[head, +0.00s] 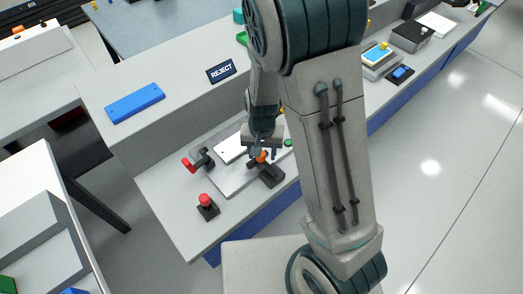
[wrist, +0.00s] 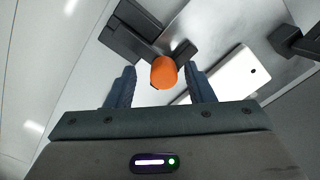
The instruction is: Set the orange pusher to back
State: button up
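The orange pusher (head: 262,156) is a knob on a dark base (head: 270,175) that sits on a grey plate on the bench. In the wrist view the orange knob (wrist: 164,72) stands between the two fingers of my gripper (wrist: 160,82). The fingers are apart, with a gap on each side of the knob. My gripper (head: 262,150) is over the knob in the head view, and my arm hides part of the area around it.
A red-handled lever (head: 190,164) and a red button on a black box (head: 207,204) stand to the left. A white plate (head: 230,148) lies behind. A green button (head: 288,142) is to the right. A REJECT sign (head: 221,71) and a blue block (head: 135,103) sit on the raised ledge.

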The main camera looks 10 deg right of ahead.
aim_at(262, 155)
jog(key=shift+r, duration=0.1)
notch_tip(262, 155, up, 14)
jog(key=shift+f, duration=0.2)
dwell(0.7)
jog(key=s+d+r+n+t, duration=0.2)
jog(key=s+d+r, duration=0.6)
jog(key=s, duration=0.4)
jog(key=shift+s+d+t, duration=0.35)
jog(key=shift+d+t, duration=0.15)
jog(key=shift+d, duration=0.15)
